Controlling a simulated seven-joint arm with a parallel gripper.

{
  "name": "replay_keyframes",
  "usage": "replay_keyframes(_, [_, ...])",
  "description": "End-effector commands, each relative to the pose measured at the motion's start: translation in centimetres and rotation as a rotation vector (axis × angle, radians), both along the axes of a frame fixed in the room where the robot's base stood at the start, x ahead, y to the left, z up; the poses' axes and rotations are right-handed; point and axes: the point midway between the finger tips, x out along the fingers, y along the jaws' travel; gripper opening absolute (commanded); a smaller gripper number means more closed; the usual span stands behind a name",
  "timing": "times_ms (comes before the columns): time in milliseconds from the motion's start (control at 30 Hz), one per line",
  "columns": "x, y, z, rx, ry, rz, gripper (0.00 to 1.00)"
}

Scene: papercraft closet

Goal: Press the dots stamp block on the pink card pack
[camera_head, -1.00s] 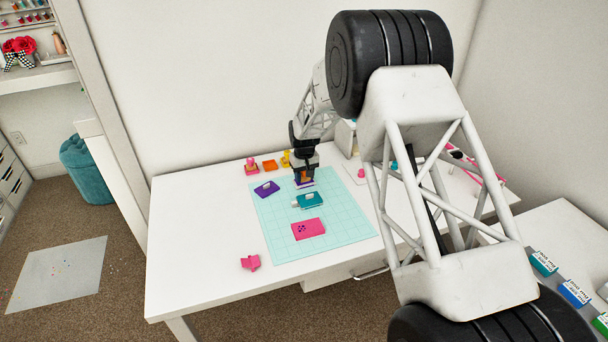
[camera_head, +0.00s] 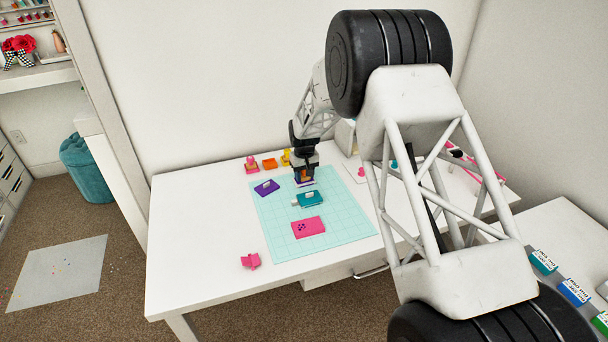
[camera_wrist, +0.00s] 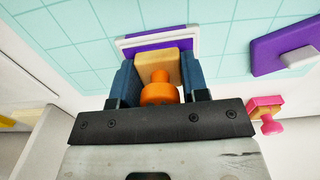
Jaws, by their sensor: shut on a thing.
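My gripper (camera_head: 305,174) is over the far part of the teal cutting mat, pointing down. In the wrist view my gripper (camera_wrist: 157,72) is shut on a wooden stamp block (camera_wrist: 155,58) with an orange knob (camera_wrist: 159,93). The stamp's face is hidden, so I cannot tell its pattern. A purple pad with a white rim (camera_wrist: 158,40) lies just beneath the block; whether they touch is unclear. The pink card pack (camera_head: 312,229) lies flat on the near part of the mat, with small dark dots at its left side.
The mat (camera_head: 345,228) also holds a teal pad (camera_head: 310,200) and a purple piece (camera_head: 266,188). A pink stamp (camera_head: 251,167), an orange piece (camera_head: 269,164) and a yellow stamp (camera_head: 286,160) stand behind. A pink object (camera_head: 250,261) lies at the table's front left.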

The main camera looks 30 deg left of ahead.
Motion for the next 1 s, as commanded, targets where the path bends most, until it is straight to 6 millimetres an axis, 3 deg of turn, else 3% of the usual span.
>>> replay_keyframes(567, [-0.1, -0.1, -0.3, -0.003, 0.004, 0.000, 0.13])
replay_keyframes(1000, [-0.1, -0.1, 1.0, -0.002, 0.003, 0.000, 0.13])
